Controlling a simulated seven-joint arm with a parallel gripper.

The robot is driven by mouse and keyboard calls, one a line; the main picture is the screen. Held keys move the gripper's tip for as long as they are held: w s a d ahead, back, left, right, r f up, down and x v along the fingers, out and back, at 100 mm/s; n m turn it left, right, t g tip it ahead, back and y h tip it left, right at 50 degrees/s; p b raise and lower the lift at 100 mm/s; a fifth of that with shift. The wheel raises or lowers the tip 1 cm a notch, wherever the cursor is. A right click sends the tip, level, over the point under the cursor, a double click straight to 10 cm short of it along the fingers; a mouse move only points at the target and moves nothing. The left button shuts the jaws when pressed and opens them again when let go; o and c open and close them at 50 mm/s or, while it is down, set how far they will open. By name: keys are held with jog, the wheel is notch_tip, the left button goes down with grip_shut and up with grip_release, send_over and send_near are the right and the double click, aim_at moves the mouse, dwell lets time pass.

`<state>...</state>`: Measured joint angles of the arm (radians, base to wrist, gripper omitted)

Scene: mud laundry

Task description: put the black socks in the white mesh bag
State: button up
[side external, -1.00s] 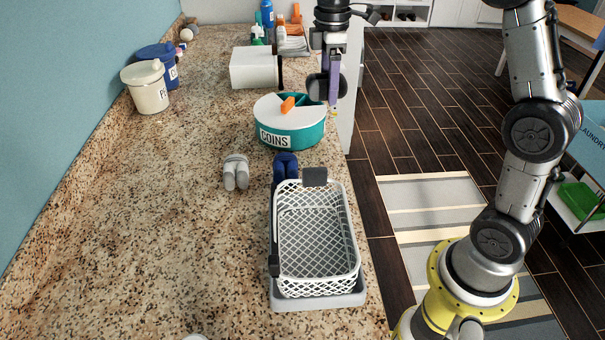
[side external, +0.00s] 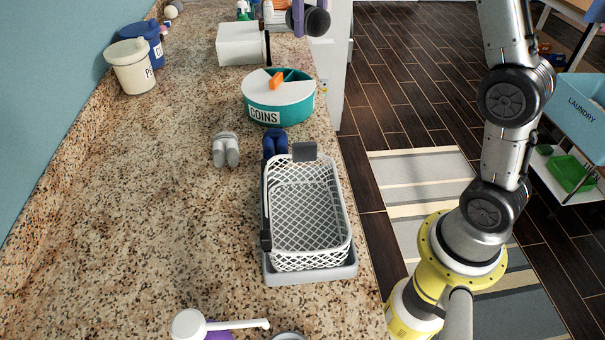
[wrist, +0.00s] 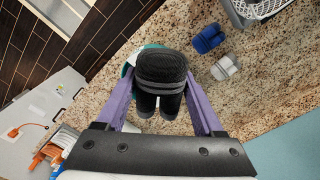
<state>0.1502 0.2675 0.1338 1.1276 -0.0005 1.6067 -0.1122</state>
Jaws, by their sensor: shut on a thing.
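My gripper (wrist: 160,95) is shut on a bundled pair of black socks (wrist: 160,80) with a grey band, held between its two purple fingers. In the side external view the black socks (side external: 318,20) hang above the far right edge of the counter, beyond the teal tin, with most of the gripper cut off by the top edge. The white mesh bag (side external: 346,225) looks like an open-topped, basket-shaped mesh on a grey base, and looks empty. Its edge also shows at the upper right in the wrist view (wrist: 238,12).
Blue socks (side external: 275,142) lie against the bag's far end, with grey socks (side external: 226,150) to their left. A teal coin tin (side external: 278,108) stands beyond them, then a white box (side external: 240,45). Two lidded tubs stand at the left. The counter left of the bag is clear.

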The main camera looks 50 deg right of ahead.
jog(key=s+a+m, duration=0.3)
jog(key=a+m, duration=0.3)
jog(key=a, duration=0.3)
jog(key=m, duration=2)
send_near(303, 205)
jog(key=shift+m, duration=0.3)
notch_tip(303, 205, down, 10)
jog(key=shift+f, duration=2.15)
jog(key=shift+f, duration=0.2)
jog(key=o, duration=1.4)
jog(key=shift+r, duration=0.1)
